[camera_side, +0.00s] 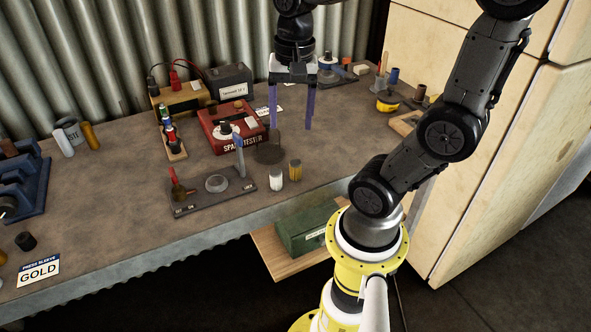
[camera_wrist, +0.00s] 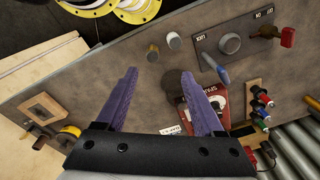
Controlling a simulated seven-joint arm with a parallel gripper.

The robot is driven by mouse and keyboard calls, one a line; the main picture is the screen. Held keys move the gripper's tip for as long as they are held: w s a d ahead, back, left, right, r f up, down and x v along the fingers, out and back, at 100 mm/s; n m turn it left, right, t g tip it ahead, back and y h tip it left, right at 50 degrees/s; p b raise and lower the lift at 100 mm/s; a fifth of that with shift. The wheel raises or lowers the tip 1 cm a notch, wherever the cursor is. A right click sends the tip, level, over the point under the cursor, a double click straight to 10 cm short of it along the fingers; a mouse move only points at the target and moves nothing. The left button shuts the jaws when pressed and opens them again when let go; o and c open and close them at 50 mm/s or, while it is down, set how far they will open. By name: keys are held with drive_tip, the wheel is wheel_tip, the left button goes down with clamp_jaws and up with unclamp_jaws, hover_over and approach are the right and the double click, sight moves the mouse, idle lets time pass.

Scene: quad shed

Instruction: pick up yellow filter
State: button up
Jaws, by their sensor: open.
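In the wrist view my gripper (camera_wrist: 161,74) shows the same wide gap.
A red spark tester (camera_side: 232,131) and a grey plate (camera_side: 205,197) with a lever stand to the left. A yellow-and-black round item (camera_side: 387,101) sits to the right.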

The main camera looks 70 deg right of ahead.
sight(295, 163)
drive_tip(key=shift+m+g, duration=0.3)
drive_tip(key=shift+m, duration=0.3)
drive_tip(key=f, duration=0.5)
drive_tip(key=d+f, duration=0.1)
drive_tip(key=f, duration=0.4)
drive_tip(key=d+f, duration=0.1)
drive_tip(key=f, duration=0.4)
drive_tip(key=shift+s, duration=0.15)
clamp_jaws()
